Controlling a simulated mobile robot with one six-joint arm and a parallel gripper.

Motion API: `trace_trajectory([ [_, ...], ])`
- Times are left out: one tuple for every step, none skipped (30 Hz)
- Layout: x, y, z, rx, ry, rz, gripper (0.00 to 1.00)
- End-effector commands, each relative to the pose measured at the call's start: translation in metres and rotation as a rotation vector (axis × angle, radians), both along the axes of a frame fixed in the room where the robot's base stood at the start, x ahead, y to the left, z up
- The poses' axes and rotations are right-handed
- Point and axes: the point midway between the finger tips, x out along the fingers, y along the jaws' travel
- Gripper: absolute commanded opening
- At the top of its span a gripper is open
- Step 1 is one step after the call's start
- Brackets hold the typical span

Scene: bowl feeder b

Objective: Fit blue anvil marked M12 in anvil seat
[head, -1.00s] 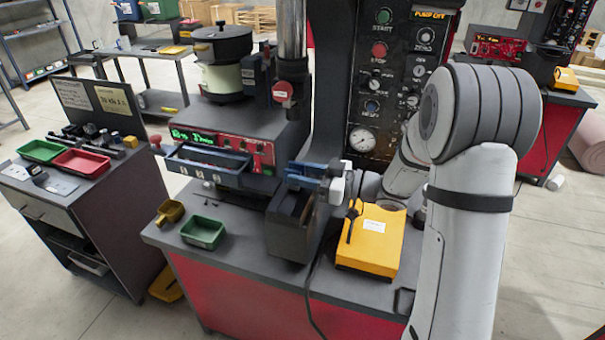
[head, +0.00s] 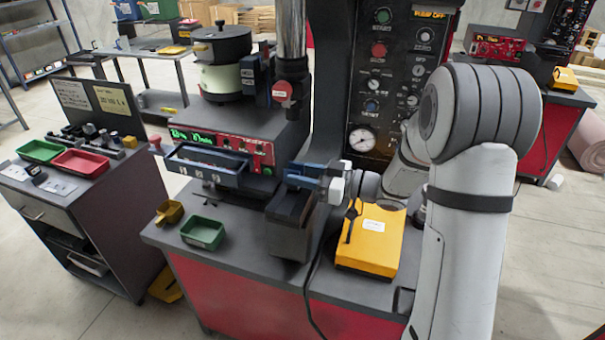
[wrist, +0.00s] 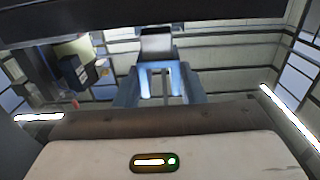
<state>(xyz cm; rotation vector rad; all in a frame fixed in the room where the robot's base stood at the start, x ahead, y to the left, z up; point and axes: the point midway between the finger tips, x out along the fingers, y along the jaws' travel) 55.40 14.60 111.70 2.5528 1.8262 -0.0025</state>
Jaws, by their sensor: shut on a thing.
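My gripper (head: 308,175) is low in front of the press column in the head view, over a dark block-like stand (head: 290,232) on the bench. In the wrist view its blue fingers (wrist: 158,85) point away from the camera and are shut on a small grey-looking block (wrist: 157,44), which I take for the blue anvil. Its M12 mark is not legible. In the head view the held piece is mostly hidden by the gripper. The anvil seat is not clearly visible; I cannot tell whether the piece touches it.
A yellow box (head: 371,240) with a dark lever stands right of the stand. A green tray (head: 203,233) and a small yellow cup (head: 169,212) lie left. A blue tray (head: 207,168) juts from the feeder front. The press column (head: 291,35) rises behind. A side table (head: 95,185) stands left.

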Motion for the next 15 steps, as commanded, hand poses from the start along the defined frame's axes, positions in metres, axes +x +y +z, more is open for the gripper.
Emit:
trace_trajectory([
  [0.0,0.0,0.0,0.001,-0.001,0.0,0.02],
  [0.0,0.0,-0.001,0.001,-0.001,0.0,0.02],
  [0.0,0.0,-0.002,0.001,-0.001,0.0,0.02],
  [0.0,0.0,-0.002,0.001,-0.001,0.0,0.02],
  [0.0,0.0,-0.003,0.001,-0.001,0.0,0.02],
  [0.0,0.0,-0.004,0.001,-0.001,0.001,0.02],
  [0.0,0.0,-0.005,0.001,-0.001,0.001,0.02],
  [0.0,0.0,-0.006,0.001,-0.001,0.001,0.02],
  [0.0,0.0,-0.007,0.001,0.0,0.001,0.02],
  [0.0,0.0,-0.008,0.001,0.0,0.001,0.02],
  [0.0,0.0,-0.008,0.001,0.0,0.001,0.02],
  [0.0,0.001,-0.009,0.001,0.0,0.001,0.02],
  [0.0,0.001,-0.01,0.001,0.0,0.001,0.02],
  [0.0,0.001,-0.011,0.001,0.0,0.001,0.02],
  [0.0,0.001,-0.012,0.001,0.0,0.001,0.02],
])
